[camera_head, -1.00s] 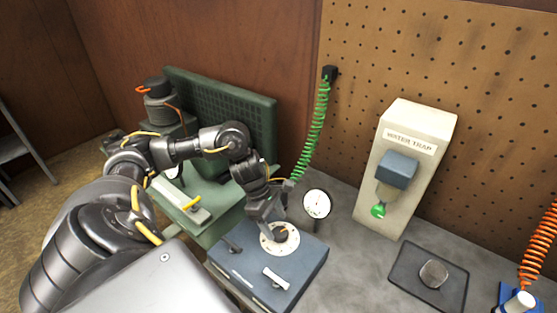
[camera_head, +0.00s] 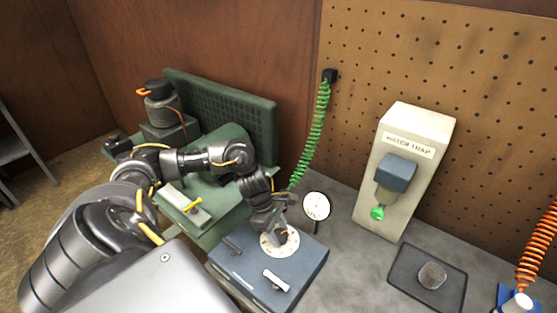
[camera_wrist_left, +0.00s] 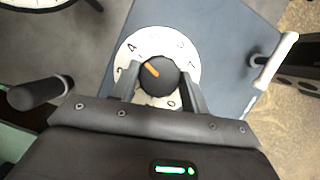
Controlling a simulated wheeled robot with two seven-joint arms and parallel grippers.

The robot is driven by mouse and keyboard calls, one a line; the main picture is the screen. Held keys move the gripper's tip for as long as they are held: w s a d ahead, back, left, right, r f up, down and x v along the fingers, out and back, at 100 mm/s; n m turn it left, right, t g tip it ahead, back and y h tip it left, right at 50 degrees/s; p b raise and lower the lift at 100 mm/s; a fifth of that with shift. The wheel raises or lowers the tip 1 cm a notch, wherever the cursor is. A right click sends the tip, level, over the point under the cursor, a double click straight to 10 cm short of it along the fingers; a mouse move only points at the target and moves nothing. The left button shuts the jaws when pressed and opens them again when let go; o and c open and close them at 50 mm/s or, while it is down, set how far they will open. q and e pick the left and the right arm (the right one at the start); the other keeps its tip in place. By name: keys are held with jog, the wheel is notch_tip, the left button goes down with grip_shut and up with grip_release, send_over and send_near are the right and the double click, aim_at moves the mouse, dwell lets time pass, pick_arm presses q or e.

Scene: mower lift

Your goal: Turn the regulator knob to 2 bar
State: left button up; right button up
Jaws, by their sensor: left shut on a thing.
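The regulator knob (camera_wrist_left: 160,80) is dark and round with an orange pointer mark. It sits in the middle of a white numbered dial (camera_wrist_left: 185,52) on a blue-grey box (camera_head: 262,262). In the left wrist view the orange mark points up and left. My left gripper (camera_wrist_left: 158,84) is shut on the knob, one finger on each side, and hides part of the dial. In the head view the left gripper (camera_head: 278,240) reaches down onto the dial from above. A white round gauge (camera_head: 316,206) stands just behind the box. My right gripper is out of view.
The box also carries a white-handled lever (camera_head: 276,281) and a dark lever (camera_head: 232,245). A water trap stand (camera_head: 408,165) rises to the right. A dark tray (camera_head: 428,278) holds a grey knob-like piece. A green coiled hose (camera_head: 318,125) hangs behind the gauge.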

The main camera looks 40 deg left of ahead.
pick_arm(q)
jog(key=shift+f+n+t+b, duration=0.1)
jog(key=shift+n+t+b, duration=0.35)
jog(key=shift+n, duration=0.65)
jog(key=shift+s+n+t+y, duration=0.1)
jog(key=shift+n+t+y, duration=0.25)
jog(key=shift+n, duration=0.55)
jog(key=shift+d+n+y, duration=0.1)
jog(key=shift+n+y, duration=0.25)
jog(key=shift+n, duration=0.55)
jog(key=shift+r+n+t+y+p, duration=0.3)
jog(key=shift+n+t, duration=0.1)
jog(key=shift+n, duration=0.5)
jog(key=shift+d+n+y+p, duration=0.1)
jog(key=shift+n+y+p, duration=0.2)
jog(key=shift+n+p, duration=0.45)
jog(key=n+y+p, duration=0.1)
jog(key=n+p, duration=0.2)
jog(key=shift+r+n+t, duration=0.1)
jog(key=shift+n+t, duration=0.2)
jog(key=shift+n, duration=0.05)
jog(key=n+y+p, duration=0.1)
jog(key=n+p, duration=0.1)
jog(key=shift+d+p, duration=0.1)
jog(key=shift+p, duration=0.2)
jog(key=shift+f+n+y+p, duration=0.3)
jog(key=shift+n+p, duration=0.1)
jog(key=shift+n, duration=0.2)
